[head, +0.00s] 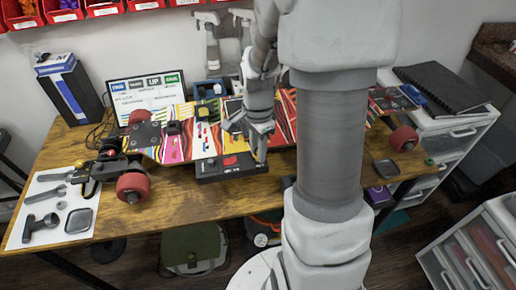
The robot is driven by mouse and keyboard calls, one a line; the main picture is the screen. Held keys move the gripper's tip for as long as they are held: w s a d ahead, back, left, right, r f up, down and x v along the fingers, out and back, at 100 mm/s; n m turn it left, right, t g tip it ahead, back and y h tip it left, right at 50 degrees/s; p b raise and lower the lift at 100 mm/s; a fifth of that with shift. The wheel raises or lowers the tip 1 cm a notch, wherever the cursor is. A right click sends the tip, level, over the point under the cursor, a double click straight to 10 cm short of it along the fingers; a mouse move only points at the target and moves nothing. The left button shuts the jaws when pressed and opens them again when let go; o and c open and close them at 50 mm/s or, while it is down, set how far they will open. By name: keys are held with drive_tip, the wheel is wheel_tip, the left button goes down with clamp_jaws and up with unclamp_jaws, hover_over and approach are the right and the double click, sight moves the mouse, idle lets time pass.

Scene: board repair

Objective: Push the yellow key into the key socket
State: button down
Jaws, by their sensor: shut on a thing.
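A colourful striped skateboard (205,138) with red wheels (132,187) lies across the wooden table (160,215) behind the box. A white tool mat (50,212) is at the left. A laptop-like screen (148,92) stands behind.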

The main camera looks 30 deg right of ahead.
drive_tip(key=shift+f, duration=0.2)
drive_tip(key=shift+c, duration=1.5)
unclamp_jaws()
drive_tip(key=shift+r, duration=0.1)
drive_tip(key=shift+r, duration=0.2)
drive_tip(key=shift+r+p, duration=1.2)
drive_tip(key=shift+r, duration=0.05)
drive_tip(key=shift+r, duration=0.1)
drive_tip(key=shift+r+p, duration=2.45)
drive_tip(key=shift+r, duration=0.5)
